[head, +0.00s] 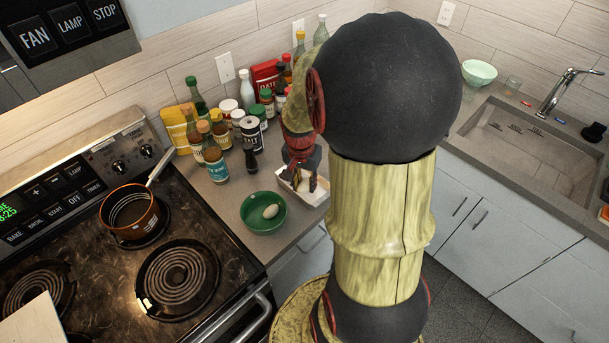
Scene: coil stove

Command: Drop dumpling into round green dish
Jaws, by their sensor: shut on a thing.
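The round green dish (249,221) stands on the counter to the right of the stove. One pale, oval dumpling (270,211) lies in it. My gripper (302,181) points down over a small white tray (316,199) just right of and behind the dish. Its fingers are shut on a pale thing, which looks like another dumpling, low at the tray. The fingers and tray walls partly hide it, and I cannot tell whether it is clear of the tray.
Several bottles and jars (215,165) crowd the counter behind the dish. An orange saucepan (129,211) sits on the coil stove (178,278) at the left. A sink (530,150) and a pale green bowl (479,73) are at the right. My arm blocks the middle.

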